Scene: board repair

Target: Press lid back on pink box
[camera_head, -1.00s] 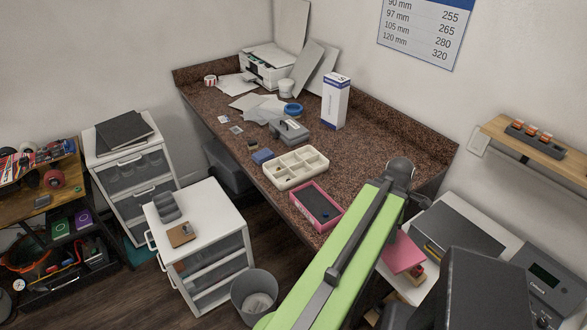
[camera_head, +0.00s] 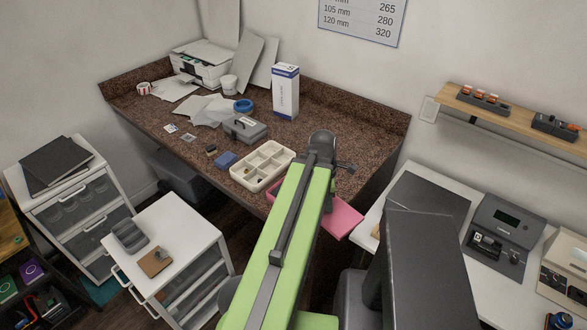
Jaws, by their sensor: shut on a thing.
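The pink lid (camera_head: 343,220) shows as a flat pink panel just right of my green arm, near the bench's front edge and the white table. The arm hides its left part, and I cannot see what supports it. The pink box is mostly hidden behind my arm. Only a thin pink edge of the box (camera_head: 270,197) shows left of the arm, at the near end of the bench beside the cream tray. My gripper is hidden behind my own arm, so its hold on anything is not visible.
The speckled bench (camera_head: 215,160) carries a cream compartment tray (camera_head: 263,166), a grey case (camera_head: 241,128) and a tall white carton (camera_head: 285,92). A white table (camera_head: 440,262) with devices stands at the right. A white drawer unit (camera_head: 185,232) stands in front of the bench.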

